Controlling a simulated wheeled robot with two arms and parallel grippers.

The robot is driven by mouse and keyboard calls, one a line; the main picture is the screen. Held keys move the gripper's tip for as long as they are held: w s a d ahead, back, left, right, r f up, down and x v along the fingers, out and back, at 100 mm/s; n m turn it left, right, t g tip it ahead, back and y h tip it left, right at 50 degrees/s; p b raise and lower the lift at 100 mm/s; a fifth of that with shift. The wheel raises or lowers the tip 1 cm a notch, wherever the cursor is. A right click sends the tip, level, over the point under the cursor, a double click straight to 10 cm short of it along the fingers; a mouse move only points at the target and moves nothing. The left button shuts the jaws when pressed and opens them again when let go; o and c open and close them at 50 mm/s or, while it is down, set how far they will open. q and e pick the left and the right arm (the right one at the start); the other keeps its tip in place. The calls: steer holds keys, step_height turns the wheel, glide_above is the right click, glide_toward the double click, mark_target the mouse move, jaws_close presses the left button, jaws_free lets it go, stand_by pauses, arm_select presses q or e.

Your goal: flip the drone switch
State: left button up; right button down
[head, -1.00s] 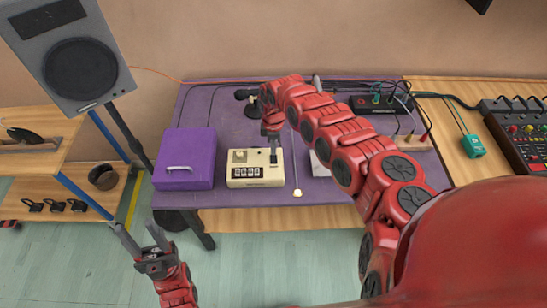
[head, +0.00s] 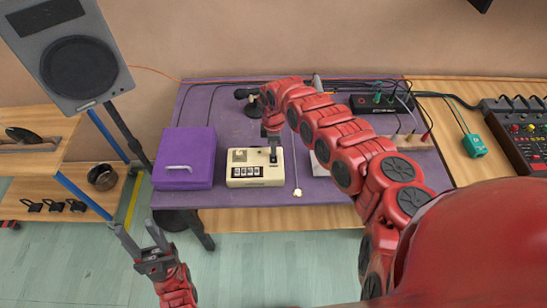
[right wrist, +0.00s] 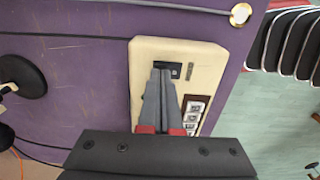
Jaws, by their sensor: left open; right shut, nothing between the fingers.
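A cream box (head: 245,176) with a row of small counter windows on its front sits on the purple table, and it also shows in the right wrist view (right wrist: 150,60). A small dark slot with a switch (right wrist: 172,70) is in its top. My right gripper (head: 272,158) is shut and empty, pointing down at that slot. In the right wrist view its fingertips (right wrist: 166,72) overlap the slot and hide part of the switch; I cannot tell whether they touch it. My left gripper (head: 141,243) is open and empty, low over the floor in front of the table.
A purple case (head: 184,150) with a handle stands left of the cream box. A microphone-like black item (head: 252,108) stands behind it. A thin rod with a pale round end (head: 298,193) lies to the right. A speaker (head: 75,65) stands at left.

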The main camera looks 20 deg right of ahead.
steer(key=shift+f+b, duration=0.3)
steer(key=shift+f, duration=0.1)
steer(key=shift+s+r, duration=0.1)
steer(key=shift+r, duration=0.1)
steer(key=shift+r+p, duration=0.6)
steer(key=shift+p, duration=0.1)
step_height(320, 180, up, 2)
steer(key=shift+r+p, duration=0.2)
steer(key=shift+p, duration=0.7)
step_height(320, 180, up, 3)
steer(key=shift+r+p, duration=0.1)
steer(key=shift+p, duration=1.15)
